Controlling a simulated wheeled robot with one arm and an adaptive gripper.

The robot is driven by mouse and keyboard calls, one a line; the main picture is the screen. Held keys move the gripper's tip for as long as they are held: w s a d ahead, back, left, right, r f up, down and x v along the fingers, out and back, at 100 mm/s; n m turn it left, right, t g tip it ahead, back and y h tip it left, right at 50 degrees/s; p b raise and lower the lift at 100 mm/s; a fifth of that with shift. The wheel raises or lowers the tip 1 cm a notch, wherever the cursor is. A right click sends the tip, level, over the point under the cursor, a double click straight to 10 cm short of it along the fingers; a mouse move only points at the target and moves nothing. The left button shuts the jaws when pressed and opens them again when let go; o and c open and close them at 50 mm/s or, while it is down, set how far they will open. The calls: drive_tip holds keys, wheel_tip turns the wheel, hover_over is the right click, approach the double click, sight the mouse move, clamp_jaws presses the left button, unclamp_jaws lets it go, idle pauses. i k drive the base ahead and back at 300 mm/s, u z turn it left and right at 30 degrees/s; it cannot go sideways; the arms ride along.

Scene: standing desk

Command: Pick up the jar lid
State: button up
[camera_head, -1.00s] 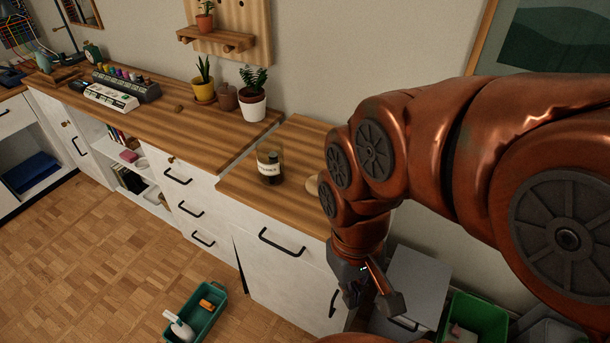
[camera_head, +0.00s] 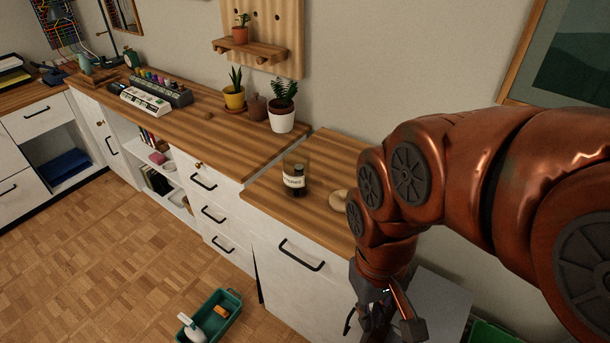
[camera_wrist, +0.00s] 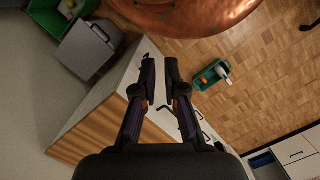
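A round, pale wooden piece (camera_head: 338,200), which looks like the jar lid, lies on the near wooden top in the head view. My arm partly hides its right side. A jar with a dark top and a white label (camera_head: 295,181) stands upright to its left. My gripper (camera_head: 392,325) hangs below and to the right of the lid, in front of the cabinet side and apart from the lid. In the wrist view my gripper (camera_wrist: 160,72) has a gap between its fingers, with nothing in it. The lid cannot be made out there.
A long desk top (camera_head: 190,128) continues left with potted plants, a small tan piece (camera_head: 208,116) and a rack of bottles. A teal bin (camera_head: 216,322) stands on the floor. A grey box (camera_wrist: 88,48) and a green bin (camera_wrist: 50,18) stand beside the cabinet.

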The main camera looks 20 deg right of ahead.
sight(337, 200)
drive_tip(key=k, duration=0.5)
drive_tip(key=u, duration=1.85)
drive_tip(key=i, duration=1.4)
drive_tip(key=z, duration=2.3)
drive_tip(key=i, duration=0.5)
drive_tip(key=z, duration=0.05)
